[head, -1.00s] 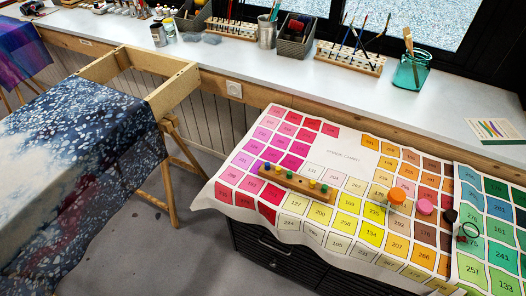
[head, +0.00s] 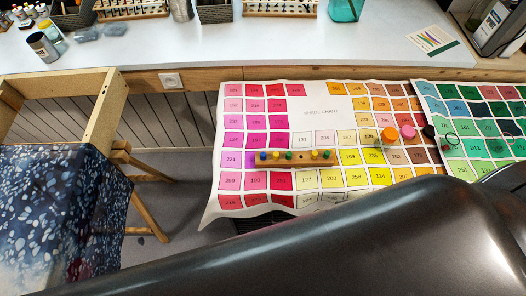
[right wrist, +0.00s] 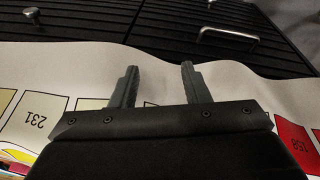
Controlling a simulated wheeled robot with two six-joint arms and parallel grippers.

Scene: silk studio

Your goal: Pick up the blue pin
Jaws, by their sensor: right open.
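The rack lies on a cloth color chart (head: 322,114). My right gripper (right wrist: 159,68) shows only in the right wrist view. It is open, with nothing between its fingers, near the cloth's edge and dark drawer fronts. The blue pin and the rack are not in that view. My left gripper is in neither view.
An orange-topped item (head: 388,135), a pink one (head: 408,132) and a black one (head: 429,132) stand right of the rack. A long white counter (head: 210,48) runs behind. A wooden frame (head: 104,110) with blue cloth stands left. My own dark arm hides the lower right.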

